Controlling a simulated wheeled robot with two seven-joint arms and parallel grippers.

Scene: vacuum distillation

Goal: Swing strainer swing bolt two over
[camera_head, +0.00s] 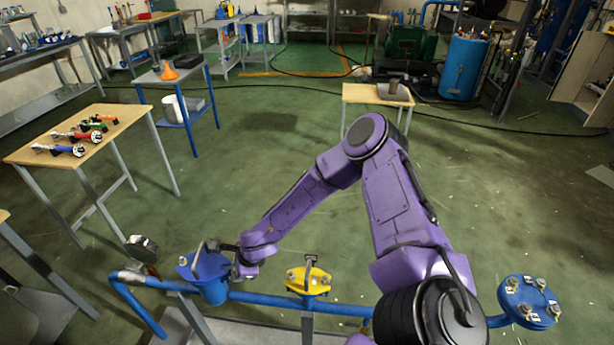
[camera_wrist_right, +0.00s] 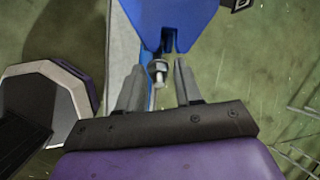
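The blue strainer (camera_head: 212,292) stands on the blue pipe at the lower left of the head view, under a blue cover (camera_head: 190,266). In the right wrist view the blue cover (camera_wrist_right: 172,18) has an open slot in its near edge. A metal swing bolt with a nut (camera_wrist_right: 159,68) shows just below the slot, on its left side. My right gripper (camera_head: 236,250) is at the strainer's right side. Its two fingers (camera_wrist_right: 158,85) are open, one on each side of the bolt, with gaps visible. The bolt's lower end is hard to make out. My left gripper is out of view.
A yellow fitting (camera_head: 309,281) sits on the blue pipe (camera_head: 262,298) to the right, and a blue bolted flange (camera_head: 528,302) is farther right. A wooden table (camera_head: 110,125) with several coloured tools stands behind left. Open floor lies beyond the pipe.

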